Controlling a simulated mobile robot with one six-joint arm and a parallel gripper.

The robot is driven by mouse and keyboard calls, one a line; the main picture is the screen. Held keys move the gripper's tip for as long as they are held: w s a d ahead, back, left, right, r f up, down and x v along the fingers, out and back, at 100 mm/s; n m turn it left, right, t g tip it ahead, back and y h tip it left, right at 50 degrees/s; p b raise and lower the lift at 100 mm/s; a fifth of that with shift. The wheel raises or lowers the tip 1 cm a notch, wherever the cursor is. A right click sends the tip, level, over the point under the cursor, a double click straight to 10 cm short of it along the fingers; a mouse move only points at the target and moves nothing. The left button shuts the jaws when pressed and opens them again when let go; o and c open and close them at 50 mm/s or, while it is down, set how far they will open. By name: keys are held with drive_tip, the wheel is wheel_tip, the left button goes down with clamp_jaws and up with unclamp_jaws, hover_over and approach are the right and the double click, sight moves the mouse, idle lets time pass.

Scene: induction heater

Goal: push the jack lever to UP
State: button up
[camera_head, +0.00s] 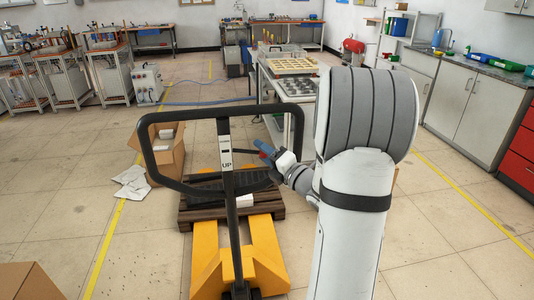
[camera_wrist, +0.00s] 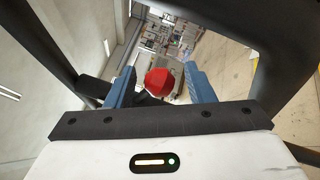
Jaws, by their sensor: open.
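The pallet jack has yellow forks (camera_head: 205,265) and a black loop handle (camera_head: 146,150) on an upright column. A label reading UP (camera_head: 226,165) is on the column below the loop's top bar. A thin dark lever (camera_head: 243,151) runs right from the column towards my gripper (camera_head: 264,148). In the wrist view my gripper (camera_wrist: 158,72) is open, with a blue finger on each side of a red knob (camera_wrist: 160,80). I cannot tell whether either finger touches the knob. The lever's shaft is mostly hidden behind the knob.
A wooden pallet (camera_head: 190,217) lies on the forks. A cardboard box (camera_head: 163,165) stands behind left, with white paper (camera_head: 132,181) on the floor. A workbench with trays (camera_head: 291,66) is behind my arm. The handle's loop surrounds the gripper closely.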

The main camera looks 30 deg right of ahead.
drive_tip(key=r+v, duration=0.1)
drive_tip(key=v, duration=0.6)
drive_tip(key=shift+s+f+b, duration=0.25)
drive_tip(key=shift+f+b, duration=0.05)
drive_tip(key=shift+f, duration=0.2)
drive_tip(key=shift+d, duration=0.1)
